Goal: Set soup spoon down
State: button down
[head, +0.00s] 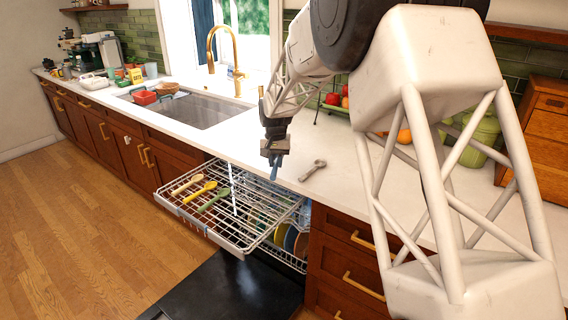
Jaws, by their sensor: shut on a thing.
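My gripper (274,150) points down above the front edge of the counter, at the back right of the pulled-out dishwasher rack. It is shut on a small blue utensil (274,170) that hangs below the jaws; this seems to be the soup spoon, though its bowl is hard to make out. The wire upper rack (215,236) is slid out. A tan spoon (187,184), a yellow spoon (200,191) and a green spoon (214,199) lie on its left part.
A grey metal tool (313,170) lies on the white counter (330,198) right of my gripper. Plates (291,240) stand in the lower rack. The dark dishwasher door (235,285) is open below. The sink (200,110) is at the back left.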

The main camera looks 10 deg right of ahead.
jog(key=w+d+r+n, duration=0.1)
jog(key=w+d+r, duration=0.1)
jog(key=d+r, duration=0.35)
jog(key=s+f+m, duration=0.3)
jog(key=f+m, duration=0.4)
jog(key=shift+s+f, duration=0.15)
jog(key=shift+s, duration=0.2)
jog(key=shift+w, duration=0.1)
dwell(0.4)
jog(key=w, duration=0.5)
jog(key=w+f, duration=0.1)
jog(key=w, duration=1)
jog(key=shift+a+f, duration=0.2)
jog(key=shift+a, duration=0.05)
jog(key=shift+s+f, duration=0.1)
jog(key=shift+f, duration=1.7)
jog(key=shift+f, duration=0.1)
